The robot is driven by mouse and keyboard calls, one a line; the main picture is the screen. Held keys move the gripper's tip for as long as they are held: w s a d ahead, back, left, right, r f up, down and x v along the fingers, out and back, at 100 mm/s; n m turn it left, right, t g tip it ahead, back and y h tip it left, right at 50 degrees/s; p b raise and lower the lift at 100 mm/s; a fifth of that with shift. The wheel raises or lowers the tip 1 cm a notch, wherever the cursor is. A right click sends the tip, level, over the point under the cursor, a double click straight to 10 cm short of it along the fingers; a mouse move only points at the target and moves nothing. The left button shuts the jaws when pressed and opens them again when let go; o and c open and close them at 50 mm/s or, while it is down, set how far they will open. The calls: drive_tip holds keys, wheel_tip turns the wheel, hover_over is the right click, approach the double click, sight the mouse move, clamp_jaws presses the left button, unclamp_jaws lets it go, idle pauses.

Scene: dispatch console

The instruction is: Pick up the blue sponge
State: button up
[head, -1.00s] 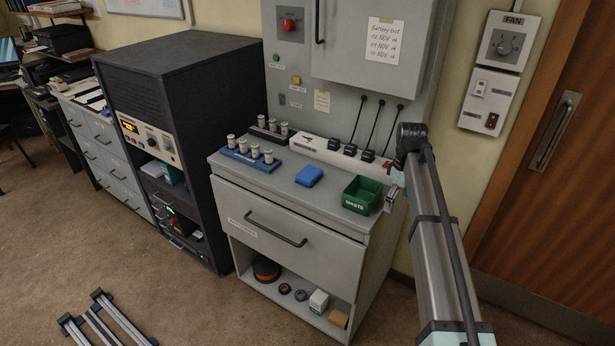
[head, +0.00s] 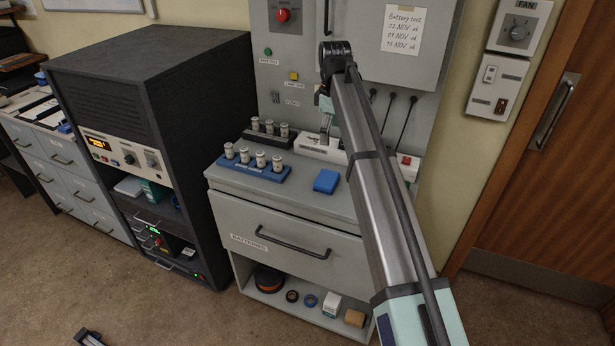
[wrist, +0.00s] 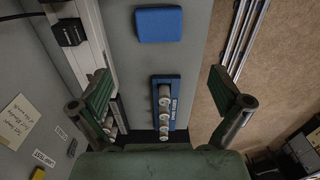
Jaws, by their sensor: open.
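The blue sponge (head: 326,181) lies flat on the grey cabinet top (head: 300,197), just left of my arm in the head view. In the wrist view the sponge (wrist: 158,24) is whole and clear near the top edge, beyond my fingertips. My gripper (wrist: 160,84) is open and empty, its two green-padded fingers wide apart above the counter. It is apart from the sponge. In the head view it is small and partly hidden by my arm, over the back of the counter.
A blue rack (head: 248,168) of several batteries stands left of the sponge; it also shows between my fingers (wrist: 176,102). A dark rack (head: 260,138) and a white power strip (head: 318,149) with plugs line the back. My arm covers the counter's right part.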

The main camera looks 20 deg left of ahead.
drive_tip(key=p, duration=0.3)
hover_over(327, 178)
drive_tip(key=f, duration=1.1)
drive_tip(key=shift+d+f, duration=0.15)
drive_tip(key=shift+d, duration=0.05)
drive_tip(key=shift+w+a+f+p, duration=0.1)
drive_tip(key=shift+f+p, duration=0.7)
drive_tip(key=shift+f, duration=0.75)
drive_tip(key=shift+a+f+p, duration=0.1)
drive_tip(key=shift+f+p, duration=0.65)
drive_tip(key=shift+f, duration=0.75)
drive_tip(key=c, duration=0.7)
